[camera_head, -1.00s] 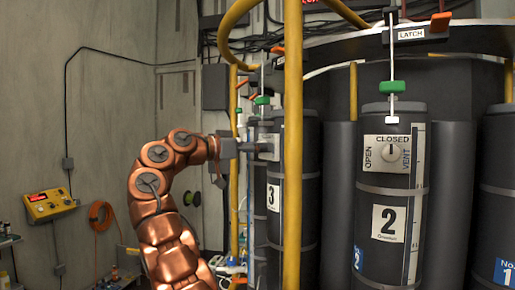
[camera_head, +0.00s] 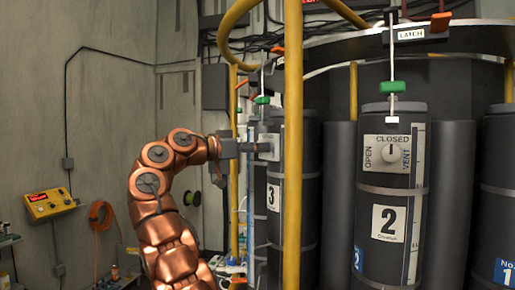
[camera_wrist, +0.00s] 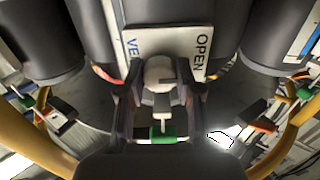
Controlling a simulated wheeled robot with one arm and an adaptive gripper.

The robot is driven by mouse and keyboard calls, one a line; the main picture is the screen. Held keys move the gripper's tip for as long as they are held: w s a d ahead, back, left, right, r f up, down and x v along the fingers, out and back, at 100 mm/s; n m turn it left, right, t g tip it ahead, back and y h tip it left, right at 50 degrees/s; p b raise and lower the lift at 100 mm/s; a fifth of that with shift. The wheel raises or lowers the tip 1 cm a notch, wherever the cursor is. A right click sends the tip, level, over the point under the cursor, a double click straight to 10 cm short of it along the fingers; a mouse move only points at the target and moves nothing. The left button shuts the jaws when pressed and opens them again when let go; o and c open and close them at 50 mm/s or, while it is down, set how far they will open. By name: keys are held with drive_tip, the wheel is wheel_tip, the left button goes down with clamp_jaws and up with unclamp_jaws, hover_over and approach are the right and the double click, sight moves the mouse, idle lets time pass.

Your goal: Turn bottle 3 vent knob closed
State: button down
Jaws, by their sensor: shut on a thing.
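Bottle 3 (camera_head: 273,215) is a dark cylinder with a white number 3 label, partly behind a yellow post in the head view. My gripper (camera_head: 262,147) reaches its upper front from the left. In the wrist view, the pale round vent knob (camera_wrist: 158,72) sits on a white plate (camera_wrist: 172,42) reading OPEN, with the start of VENT visible. The word CLOSED is not visible. My gripper's fingers (camera_wrist: 160,92) are on both sides of the knob, shut on it. A short dark mark shows on the knob's right side; its exact pointing is hard to tell.
The yellow post (camera_head: 293,150) stands just right of my gripper. Bottle 2 (camera_head: 390,260) with its own vent knob (camera_head: 391,151) stands to the right. A green block (camera_wrist: 162,134) shows beyond the fingers. A yellow box (camera_head: 49,205) hangs on the left wall.

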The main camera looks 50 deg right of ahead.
drive_tip(key=shift+m, duration=0.3)
drive_tip(key=shift+w+m+p, duration=0.15)
drive_tip(key=shift+m+p, duration=2.7)
drive_tip(key=shift+m, duration=5.75)
drive_tip(key=c, duration=0.8)
unclamp_jaws()
drive_tip(key=shift+r, duration=0.1)
drive_tip(key=shift+o, duration=0.2)
drive_tip(key=v, duration=1.2)
